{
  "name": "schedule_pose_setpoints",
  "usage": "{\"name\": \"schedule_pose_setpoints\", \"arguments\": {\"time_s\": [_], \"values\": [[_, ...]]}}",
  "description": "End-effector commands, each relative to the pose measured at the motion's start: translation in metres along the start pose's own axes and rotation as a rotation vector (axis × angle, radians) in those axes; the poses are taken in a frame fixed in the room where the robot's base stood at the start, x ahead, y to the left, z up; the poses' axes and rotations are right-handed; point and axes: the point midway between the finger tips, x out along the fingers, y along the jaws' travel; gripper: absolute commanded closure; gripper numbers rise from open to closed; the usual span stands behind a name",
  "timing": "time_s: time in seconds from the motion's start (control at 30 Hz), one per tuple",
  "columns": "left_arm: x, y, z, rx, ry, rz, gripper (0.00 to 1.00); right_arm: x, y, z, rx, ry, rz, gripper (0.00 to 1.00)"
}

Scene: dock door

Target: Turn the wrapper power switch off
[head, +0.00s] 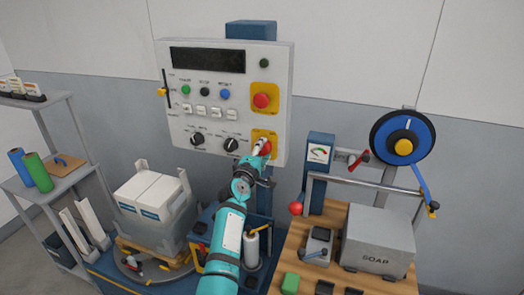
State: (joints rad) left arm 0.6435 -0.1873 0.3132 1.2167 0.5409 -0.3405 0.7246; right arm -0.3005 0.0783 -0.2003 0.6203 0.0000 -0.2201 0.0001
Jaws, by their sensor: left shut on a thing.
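The white control panel (181,122) stands at the back, left of centre. A red rotary switch handle (265,145) sits on a yellow plate (272,134) at its lower right; this seems to be the wrapper power switch. My left gripper (260,150) is at this handle, shut on it. The gripper and teal arm come up from below and hide the lower part of the plate and most of the handle. The handle's exact angle and any on or off marks are too small to tell. My right gripper is not in view.
A red emergency button (262,100) sits above the switch, and two black knobs (231,144) are to its left. Boxes (156,196) stand on a turntable below. A wooden bench (350,214) with a soap box (378,241) and a blue reel (401,138) is at right.

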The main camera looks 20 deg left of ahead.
Motion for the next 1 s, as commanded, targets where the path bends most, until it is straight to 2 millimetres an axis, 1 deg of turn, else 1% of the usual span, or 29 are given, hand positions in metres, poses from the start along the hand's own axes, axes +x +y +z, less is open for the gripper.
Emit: {"name": "schedule_pose_setpoints", "arguments": {"time_s": [0.4, 0.43, 0.6, 1.0], "values": [[-0.0001, -0.0010, -0.0002, -0.011, 0.000, -0.001, 0.88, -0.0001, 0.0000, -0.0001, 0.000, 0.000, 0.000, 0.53], [-0.0001, -0.0009, -0.0002, -0.011, 0.000, -0.001, 0.54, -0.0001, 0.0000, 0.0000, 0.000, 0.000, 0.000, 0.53], [-0.0001, -0.0008, 0.0000, -0.010, 0.000, -0.001, 0.32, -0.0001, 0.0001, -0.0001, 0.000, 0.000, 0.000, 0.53], [0.0000, -0.0003, 0.0000, -0.007, 0.000, 0.000, 0.31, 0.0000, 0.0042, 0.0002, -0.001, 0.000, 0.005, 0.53]]}}
